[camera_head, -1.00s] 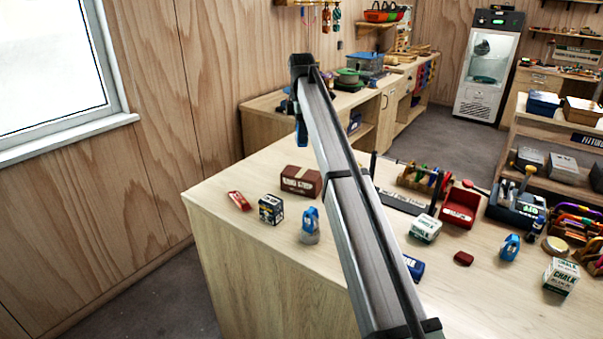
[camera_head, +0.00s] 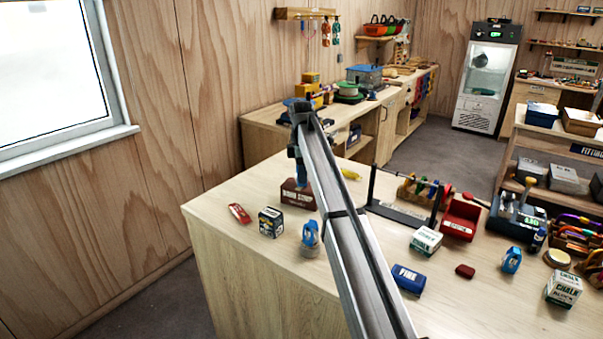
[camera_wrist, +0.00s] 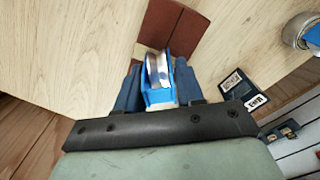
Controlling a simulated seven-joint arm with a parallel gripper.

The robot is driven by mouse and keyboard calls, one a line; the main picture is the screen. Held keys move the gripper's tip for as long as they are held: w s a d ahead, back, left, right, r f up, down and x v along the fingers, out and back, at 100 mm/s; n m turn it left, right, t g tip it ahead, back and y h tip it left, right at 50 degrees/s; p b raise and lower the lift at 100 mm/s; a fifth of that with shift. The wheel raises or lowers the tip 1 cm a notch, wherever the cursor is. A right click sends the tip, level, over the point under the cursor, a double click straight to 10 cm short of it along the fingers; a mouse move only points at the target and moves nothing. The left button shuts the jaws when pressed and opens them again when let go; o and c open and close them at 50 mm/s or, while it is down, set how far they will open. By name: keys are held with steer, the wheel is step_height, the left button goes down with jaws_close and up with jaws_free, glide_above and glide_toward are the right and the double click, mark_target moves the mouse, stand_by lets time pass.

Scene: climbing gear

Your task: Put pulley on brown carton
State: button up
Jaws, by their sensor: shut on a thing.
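My gripper (camera_wrist: 157,95) is shut on a blue pulley (camera_wrist: 157,72) with a shiny metal wheel, seen in the wrist view between the blue fingers. The brown carton (camera_wrist: 186,32) lies just beyond the pulley there, partly covered by it. In the head view the brown carton (camera_head: 297,197) sits near the back left of the bench, with white lettering on its front. My gripper (camera_head: 302,180) is right over it, and my arm hides part of the area. I cannot tell whether the pulley touches the carton.
A small dark box (camera_head: 271,222), a red item (camera_head: 239,213) and a blue item on a metal tin (camera_head: 310,236) stand close to the carton. A dark rack (camera_head: 400,208), a blue box (camera_head: 408,279) and a red bin (camera_head: 460,218) are to the right. The bench's front left is clear.

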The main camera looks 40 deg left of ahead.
steer(key=shift+f, duration=0.1)
steer(key=o, duration=1.1)
step_height(320, 180, up, 12)
steer(key=shift+r, duration=0.15)
